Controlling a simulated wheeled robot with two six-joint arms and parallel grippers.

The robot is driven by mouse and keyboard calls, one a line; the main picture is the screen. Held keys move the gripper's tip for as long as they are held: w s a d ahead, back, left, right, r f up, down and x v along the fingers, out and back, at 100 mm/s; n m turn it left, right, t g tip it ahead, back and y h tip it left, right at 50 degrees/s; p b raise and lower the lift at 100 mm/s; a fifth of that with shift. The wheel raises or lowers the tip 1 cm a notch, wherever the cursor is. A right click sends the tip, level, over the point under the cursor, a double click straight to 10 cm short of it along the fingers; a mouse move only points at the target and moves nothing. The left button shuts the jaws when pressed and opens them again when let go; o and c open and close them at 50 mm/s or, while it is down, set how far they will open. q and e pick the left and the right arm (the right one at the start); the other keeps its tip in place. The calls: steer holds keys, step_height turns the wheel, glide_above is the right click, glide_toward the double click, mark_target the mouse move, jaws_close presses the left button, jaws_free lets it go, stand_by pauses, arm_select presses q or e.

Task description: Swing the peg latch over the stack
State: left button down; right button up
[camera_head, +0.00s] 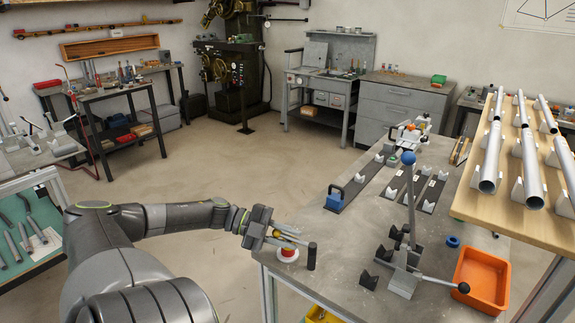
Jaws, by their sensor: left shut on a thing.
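My left gripper (288,238) reaches in from the left over the near left corner of the grey table. Its fingers are shut, with their tips at an upright black peg (311,258), which looks like the latch's handle. A small red and white round stack (288,255) sits just below the fingers, left of the peg. The gripper partly hides the stack's top and any latch arm between stack and peg, so I cannot tell whether the latch lies over the stack. My right gripper is not in view.
A lever with a blue ball (408,158) stands on a fixture right of the peg. An orange bin (482,280) is at the table's right. A blue-handled block (335,199) and dark strips with grey holders (430,193) lie farther back. Metal tubes (530,170) rest on a wooden board.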

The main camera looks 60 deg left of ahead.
arm_select(q)
steer(key=c, duration=1.5)
jaws_free()
steer(key=v, duration=1.7)
steer(key=shift+s+a, duration=0.1)
